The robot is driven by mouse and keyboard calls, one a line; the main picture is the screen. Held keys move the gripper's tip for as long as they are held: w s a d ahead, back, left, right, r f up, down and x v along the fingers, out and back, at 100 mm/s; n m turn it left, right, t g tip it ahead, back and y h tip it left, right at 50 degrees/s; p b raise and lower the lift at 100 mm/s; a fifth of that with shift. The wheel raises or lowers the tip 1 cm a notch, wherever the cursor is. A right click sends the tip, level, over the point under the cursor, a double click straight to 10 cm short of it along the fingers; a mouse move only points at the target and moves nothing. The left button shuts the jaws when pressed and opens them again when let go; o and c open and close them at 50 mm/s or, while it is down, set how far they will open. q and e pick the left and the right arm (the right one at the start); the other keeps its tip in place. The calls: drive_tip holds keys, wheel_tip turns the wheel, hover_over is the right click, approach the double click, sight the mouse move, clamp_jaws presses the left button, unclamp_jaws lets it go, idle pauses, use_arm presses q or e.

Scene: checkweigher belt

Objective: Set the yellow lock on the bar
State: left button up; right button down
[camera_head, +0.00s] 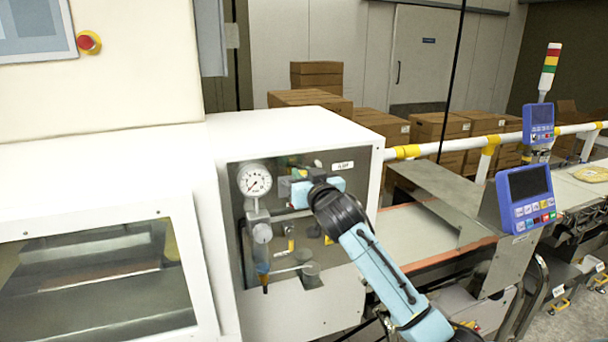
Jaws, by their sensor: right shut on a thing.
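My right arm reaches in from the lower right to a recessed panel (285,290) on the white machine. My right gripper (300,193) is at the upper middle of this recess, right of the round gauge. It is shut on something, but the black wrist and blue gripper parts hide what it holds. A small yellow piece (290,244) shows below the gripper, and another yellow bit (328,240) shows beside my forearm. I cannot tell whether either is the lock. A grey horizontal bar (283,217) runs below the gripper, partly hidden. My left gripper is out of view.
A pressure gauge (254,180) and a filter bowl (262,245) stand close on the left in the recess. A grey lever (290,268) sits below. The conveyor belt (415,235) and a blue control screen (527,195) are right of the arm.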

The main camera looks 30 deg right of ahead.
drive_tip(key=shift+f+b, duration=0.35)
drive_tip(key=shift+f, duration=0.15)
drive_tip(key=c, duration=1.2)
unclamp_jaws()
drive_tip(key=shift+f, duration=0.1)
drive_tip(key=shift+s, duration=0.1)
drive_tip(key=b+v, duration=0.2)
drive_tip(key=v, duration=1.1)
drive_tip(key=shift+s, duration=0.15)
